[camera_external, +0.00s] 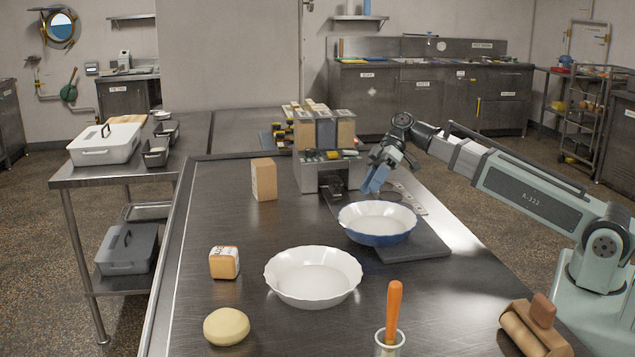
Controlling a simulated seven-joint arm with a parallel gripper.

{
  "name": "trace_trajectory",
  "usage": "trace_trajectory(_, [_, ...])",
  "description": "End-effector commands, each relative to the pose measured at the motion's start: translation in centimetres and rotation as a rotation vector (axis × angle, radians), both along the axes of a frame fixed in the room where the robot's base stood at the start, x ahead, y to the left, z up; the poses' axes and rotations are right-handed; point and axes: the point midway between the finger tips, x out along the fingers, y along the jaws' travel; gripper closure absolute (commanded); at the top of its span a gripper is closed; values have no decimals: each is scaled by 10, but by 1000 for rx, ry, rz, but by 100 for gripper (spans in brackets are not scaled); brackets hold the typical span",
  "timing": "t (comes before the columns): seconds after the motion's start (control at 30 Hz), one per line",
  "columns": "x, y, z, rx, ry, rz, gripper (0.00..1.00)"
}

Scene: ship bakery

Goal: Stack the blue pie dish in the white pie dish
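The blue pie dish (377,238) has a blue outside and a white inside. It sits upright and looks empty, partly on a dark flat board on the steel table. The white pie dish (313,292) has a wavy rim and stands upright and empty on the bare table, nearer the camera and to the left. The two dishes look apart. My gripper (374,180) hangs above the far rim of the blue dish, its bluish fingers pointing down. It appears not to touch the dish. Whether the fingers are apart is too small to tell.
A wrapped block (224,262) and a pale dough ball (226,326) lie left of the white dish. An orange-handled tool (394,312) stands in a jar in front. A brown wooden tool (535,325) lies front right. A cardboard box (264,179) and a grey rack (326,150) stand behind.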

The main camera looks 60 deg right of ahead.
Motion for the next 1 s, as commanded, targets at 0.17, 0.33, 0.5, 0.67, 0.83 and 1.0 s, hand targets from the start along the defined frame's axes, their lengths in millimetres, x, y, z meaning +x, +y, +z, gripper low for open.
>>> trace_trajectory(0.17, [1,15,-12,0,2,0,60])
trace_trajectory(0.33, [2,19,-15,0,0,-2,60])
trace_trajectory(0.5, [2,29,-22,0,2,0,60])
trace_trajectory(0.67, [3,46,-33,0,2,2,60])
trace_trajectory(0.83, [4,59,-44,-1,0,-2,60])
trace_trajectory(1.0, [5,60,-45,-1,-1,-3,60])
